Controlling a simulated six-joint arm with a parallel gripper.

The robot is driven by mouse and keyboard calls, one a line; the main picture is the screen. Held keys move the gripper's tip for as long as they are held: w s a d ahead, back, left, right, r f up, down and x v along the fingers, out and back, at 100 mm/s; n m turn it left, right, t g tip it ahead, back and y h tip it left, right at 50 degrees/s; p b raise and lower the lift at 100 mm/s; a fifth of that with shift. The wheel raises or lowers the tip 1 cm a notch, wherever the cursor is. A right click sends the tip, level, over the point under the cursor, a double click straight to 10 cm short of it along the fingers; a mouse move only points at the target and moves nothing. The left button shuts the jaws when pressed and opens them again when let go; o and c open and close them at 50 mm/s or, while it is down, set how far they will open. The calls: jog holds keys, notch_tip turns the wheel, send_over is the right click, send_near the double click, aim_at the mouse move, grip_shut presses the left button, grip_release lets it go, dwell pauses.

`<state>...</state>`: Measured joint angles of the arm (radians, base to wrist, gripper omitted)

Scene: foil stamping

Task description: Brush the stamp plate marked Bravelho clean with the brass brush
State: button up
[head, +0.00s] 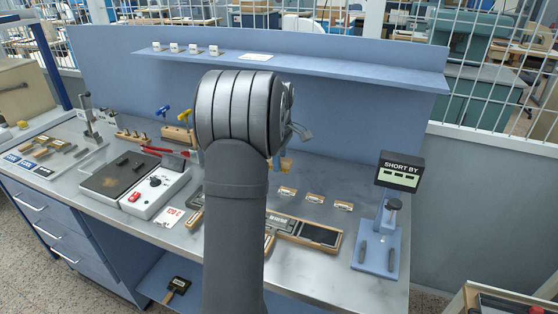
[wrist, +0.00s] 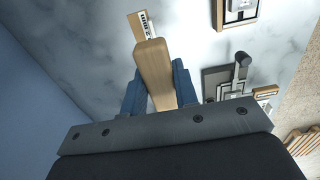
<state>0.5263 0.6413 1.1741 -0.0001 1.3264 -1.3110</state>
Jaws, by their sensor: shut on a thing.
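My gripper (wrist: 158,82) is shut, its two blue fingers on either side of a pale wooden handle (wrist: 153,68). The handle looks like the brush's, but no brass bristles show in the wrist view. Just beyond its far end is a small wooden piece with a white printed label (wrist: 145,24); I cannot tell whether they touch. In the head view a yellowish wooden piece (head: 286,164) shows below my gripper, which my arm mostly hides. Small labelled plates (head: 287,192), (head: 315,198) and (head: 343,205) lie in a row on the bench. Their names are too small to read.
A wooden tray with a dark pad (head: 320,234) lies in front of the row. A blue stand with a "SHORT BY" display (head: 400,170) is at the right. A hot plate unit (head: 155,190) is at the left. The back shelf (head: 300,68) overhangs the bench.

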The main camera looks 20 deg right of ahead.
jog(key=a, duration=1.9)
jog(key=shift+w+a+f, duration=0.1)
jog(key=shift+w+f, duration=0.1)
jog(key=shift+f, duration=1.35)
jog(key=shift+w+a+f, duration=0.1)
jog(key=shift+w+f, duration=0.05)
jog(key=shift+f, duration=1.35)
jog(key=shift+w+a+f, duration=0.25)
jog(key=shift+w+f, duration=0.1)
jog(key=shift+f, duration=0.3)
jog(key=shift+c, duration=0.4)
jog(key=shift+w+a, duration=2.4)
jog(key=shift+a, duration=0.05)
jog(key=shift+s+d, duration=2.4)
jog(key=shift+d, duration=0.05)
jog(key=shift+s+d, duration=0.2)
jog(key=shift+s, duration=0.2)
jog(key=shift+w+a, duration=2.75)
jog(key=shift+w, duration=0.05)
jog(key=shift+s+d, duration=2.75)
notch_tip(320, 180, up, 8)
jog(key=shift+r, duration=0.1)
